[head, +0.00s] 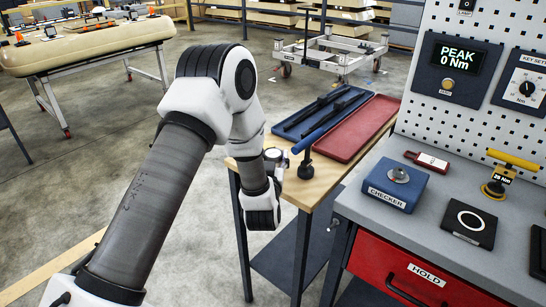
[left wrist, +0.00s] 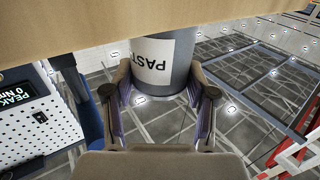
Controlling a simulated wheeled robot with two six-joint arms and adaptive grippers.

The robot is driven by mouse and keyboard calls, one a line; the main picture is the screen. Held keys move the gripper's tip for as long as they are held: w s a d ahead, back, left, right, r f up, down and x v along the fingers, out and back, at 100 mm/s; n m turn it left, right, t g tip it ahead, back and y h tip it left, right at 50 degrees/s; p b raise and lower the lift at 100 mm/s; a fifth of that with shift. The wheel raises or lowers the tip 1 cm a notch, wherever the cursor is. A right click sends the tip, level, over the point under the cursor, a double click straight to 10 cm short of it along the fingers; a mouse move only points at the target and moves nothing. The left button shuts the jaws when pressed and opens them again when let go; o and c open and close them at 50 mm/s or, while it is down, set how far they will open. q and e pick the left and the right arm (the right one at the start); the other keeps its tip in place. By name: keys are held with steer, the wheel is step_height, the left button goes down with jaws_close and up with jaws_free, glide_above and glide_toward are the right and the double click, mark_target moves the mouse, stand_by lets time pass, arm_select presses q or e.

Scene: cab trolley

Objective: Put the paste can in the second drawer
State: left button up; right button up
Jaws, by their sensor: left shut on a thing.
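The grey paste can (left wrist: 184,62), with a white label whose letters appear upside down, is between the fingers of my left gripper (left wrist: 160,98) in the left wrist view. The gripper is shut on it. In the head view my left gripper (head: 276,158) is by the near left edge of the wooden bench, mostly behind my wrist. I cannot make out the can there. A red drawer (head: 408,273) labelled HOLD is under the grey worktop at the lower right and looks shut. No other drawer front shows clearly. My right gripper is out of view.
The wooden bench (head: 322,180) carries a blue tray (head: 300,125) and a red tray (head: 365,128). On the grey worktop (head: 390,220) are a blue checker box (head: 397,192), a black pad (head: 468,236) and a yellow-handled tool (head: 513,160). A pegboard (head: 425,95) rises behind.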

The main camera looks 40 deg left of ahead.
arm_select(q)
steer(key=shift+s+r, duration=0.1)
steer(key=shift+f, duration=0.2)
steer(key=o, duration=1.3)
